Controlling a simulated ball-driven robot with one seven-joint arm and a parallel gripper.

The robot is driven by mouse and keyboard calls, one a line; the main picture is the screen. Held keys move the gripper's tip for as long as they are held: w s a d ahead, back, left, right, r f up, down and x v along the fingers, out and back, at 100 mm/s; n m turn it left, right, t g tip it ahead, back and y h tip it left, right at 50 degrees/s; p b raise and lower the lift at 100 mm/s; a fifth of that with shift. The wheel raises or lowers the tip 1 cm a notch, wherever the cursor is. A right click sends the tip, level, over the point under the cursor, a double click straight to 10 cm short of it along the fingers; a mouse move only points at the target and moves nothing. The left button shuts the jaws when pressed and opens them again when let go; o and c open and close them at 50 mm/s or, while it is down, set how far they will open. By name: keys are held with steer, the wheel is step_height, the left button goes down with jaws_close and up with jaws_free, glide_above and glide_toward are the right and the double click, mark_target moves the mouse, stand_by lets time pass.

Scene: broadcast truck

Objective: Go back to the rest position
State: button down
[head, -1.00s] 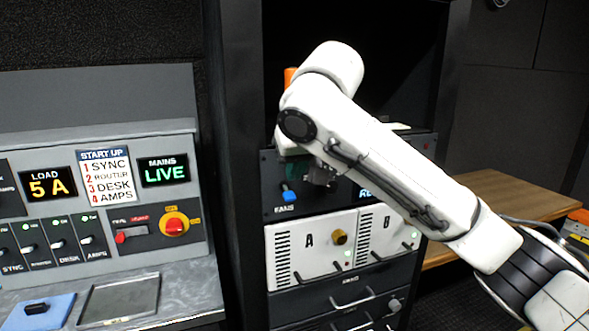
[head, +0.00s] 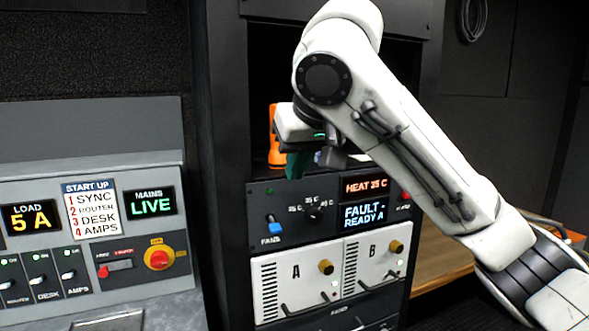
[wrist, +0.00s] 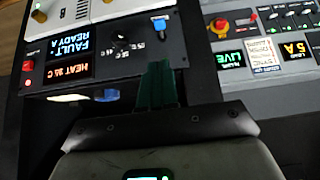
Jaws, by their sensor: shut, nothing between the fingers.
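My gripper (head: 298,163) hangs from my white arm in front of the rack, just above the fan and heat panel (head: 335,212). In the wrist view its green fingers (wrist: 157,86) are together with nothing between them. The panel shows a blue FANS switch (head: 274,225), a black knob, and displays reading HEAT 35 C (head: 366,187) and FAULT - READY A (head: 369,215). The wrist view shows this panel upside down.
Units A (head: 296,272) and B (head: 372,252) with yellow knobs sit below the panel. An orange object (head: 273,135) stands behind my gripper. The start-up console (head: 85,225) is at left, its MAINS display (head: 151,202) reading LIVE. A wooden bench (head: 437,258) is at right.

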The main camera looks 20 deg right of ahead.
stand_by(0.4)
steer(key=s+a+f+g+y, duration=0.1)
steer(key=s+f, duration=0.2)
steer(key=f, duration=0.9)
steer(key=s+a+f+y, duration=0.1)
steer(key=s+f+y, duration=0.1)
steer(key=f, duration=0.9)
steer(key=s+a+f+g+y, duration=0.1)
steer(key=s+f, duration=0.2)
steer(key=f, duration=0.9)
steer(key=s+d+f+m+g+h, duration=0.15)
steer(key=s+d+f, duration=0.25)
steer(key=s+f, duration=0.95)
steer(key=s+d+f+g+h, duration=0.1)
steer(key=s+d+f, duration=0.2)
steer(key=s, duration=0.5)
steer(key=s+d+f+g+h, duration=0.1)
steer(key=s+d+f+g, duration=0.1)
steer(key=s, duration=0.6)
step_height(320, 180, down, 2)
steer(key=shift+d+f+n+h, duration=0.1)
steer(key=shift+d+n+h, duration=0.3)
steer(key=shift+d, duration=0.3)
